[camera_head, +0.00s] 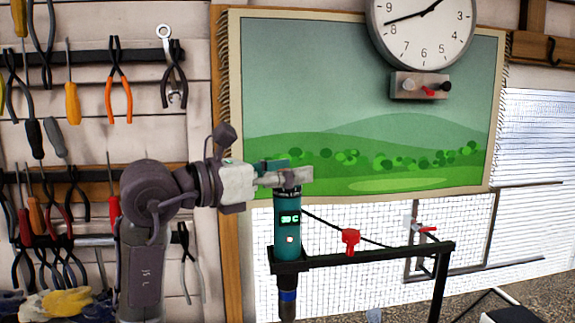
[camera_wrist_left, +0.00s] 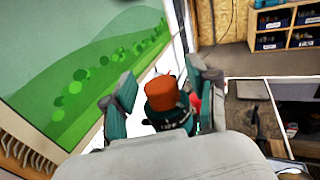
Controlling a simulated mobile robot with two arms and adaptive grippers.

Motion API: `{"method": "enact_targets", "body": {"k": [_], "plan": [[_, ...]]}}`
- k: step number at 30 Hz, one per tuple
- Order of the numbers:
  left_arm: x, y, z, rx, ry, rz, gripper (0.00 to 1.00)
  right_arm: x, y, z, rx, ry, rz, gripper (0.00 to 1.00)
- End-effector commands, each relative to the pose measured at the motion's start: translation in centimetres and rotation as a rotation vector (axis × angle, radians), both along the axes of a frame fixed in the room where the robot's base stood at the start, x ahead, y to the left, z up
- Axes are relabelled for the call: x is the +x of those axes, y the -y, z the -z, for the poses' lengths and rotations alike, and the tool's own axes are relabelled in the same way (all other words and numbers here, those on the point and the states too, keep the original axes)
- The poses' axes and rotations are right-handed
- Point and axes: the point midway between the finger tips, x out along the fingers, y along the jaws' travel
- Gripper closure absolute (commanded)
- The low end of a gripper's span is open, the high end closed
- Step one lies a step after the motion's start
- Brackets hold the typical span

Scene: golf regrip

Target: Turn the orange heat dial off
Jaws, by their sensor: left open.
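The heat tool (camera_head: 287,237) is a teal upright cylinder with a small lit green display, held in a black stand. Its orange dial (camera_wrist_left: 167,95) shows on top of it in the left wrist view. My left gripper (camera_head: 284,172) is at the top of the tool and hides the dial in the head view. In the left wrist view the open fingers stand on either side of the dial, with gaps between them and it. I cannot tell which setting the dial is on. My right gripper is not in view.
The black stand (camera_head: 375,255) reaches right and carries a red clamp (camera_head: 350,240). A landscape picture (camera_head: 380,130) hangs behind the tool, with a clock (camera_head: 420,35) above it. Hand tools hang on the wall at left. Gloves (camera_head: 55,302) lie at lower left.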

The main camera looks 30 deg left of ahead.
Motion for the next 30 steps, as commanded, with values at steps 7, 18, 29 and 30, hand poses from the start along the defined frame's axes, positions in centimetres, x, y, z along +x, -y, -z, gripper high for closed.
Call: {"method": "enact_targets", "body": {"k": [7,18,29,30], "plan": [[0.04,0.0,0.03,0.0,0.0,0.0,0.43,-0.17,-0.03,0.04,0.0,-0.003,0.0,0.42],[0.02,-0.01,0.0,0.0,0.001,0.0,1.0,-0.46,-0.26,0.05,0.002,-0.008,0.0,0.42],[0.05,-0.15,0.11,-0.001,-0.001,0.07,1.0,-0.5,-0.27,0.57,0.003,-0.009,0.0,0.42],[0.07,-0.16,0.14,-0.001,-0.001,0.091,1.0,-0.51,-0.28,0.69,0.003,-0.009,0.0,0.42]]}}
